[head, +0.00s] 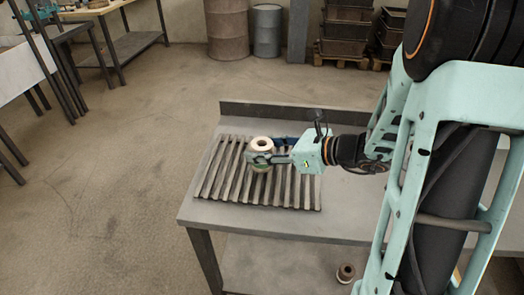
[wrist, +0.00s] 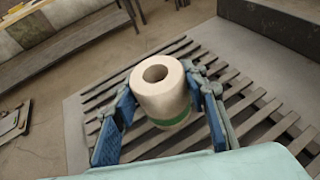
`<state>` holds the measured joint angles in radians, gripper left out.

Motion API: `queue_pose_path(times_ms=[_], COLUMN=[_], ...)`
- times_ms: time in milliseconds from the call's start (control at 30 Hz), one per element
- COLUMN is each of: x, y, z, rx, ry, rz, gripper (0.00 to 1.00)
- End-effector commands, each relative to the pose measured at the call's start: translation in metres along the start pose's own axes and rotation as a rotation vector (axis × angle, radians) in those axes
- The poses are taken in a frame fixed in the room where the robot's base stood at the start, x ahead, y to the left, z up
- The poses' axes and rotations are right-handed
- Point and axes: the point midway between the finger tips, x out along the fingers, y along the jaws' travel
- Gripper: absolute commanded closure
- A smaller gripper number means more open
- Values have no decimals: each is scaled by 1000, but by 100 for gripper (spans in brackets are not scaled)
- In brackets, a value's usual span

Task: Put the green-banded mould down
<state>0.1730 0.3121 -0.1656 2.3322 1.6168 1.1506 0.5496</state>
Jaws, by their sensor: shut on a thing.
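The green-banded mould (head: 262,144) is a short cream cylinder with a round hole in its top. It also shows in the wrist view (wrist: 158,92), where a green band runs around its lower part. My gripper (head: 261,158) is shut on it, with blue-padded fingers on either side of it in the wrist view (wrist: 160,115). The mould is upright, over the slatted grate (head: 222,180) on the table. I cannot tell whether its base touches the slats.
The grey table (head: 345,205) has a raised dark edge (head: 300,118) at the back. Bare tabletop lies to the right of the grate. A small cylinder (head: 346,272) with a dark hole sits lower down, below the tabletop. Drums (head: 226,30) and crates (head: 345,30) stand far behind.

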Motion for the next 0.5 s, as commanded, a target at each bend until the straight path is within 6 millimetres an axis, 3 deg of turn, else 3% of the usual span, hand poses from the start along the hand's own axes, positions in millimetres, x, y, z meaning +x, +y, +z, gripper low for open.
queue_pose_path(times_ms=[267, 300, 433, 500], x=[1, 1, 0, 0], y=[0, 0, 0, 0], z=[-2, -2, -1, -1], rx=[-1, -1, -1, -1], ry=[-2, -1, -1, -1], rz=[0, 0, 0, 0], gripper=[91, 59, 44, 42])
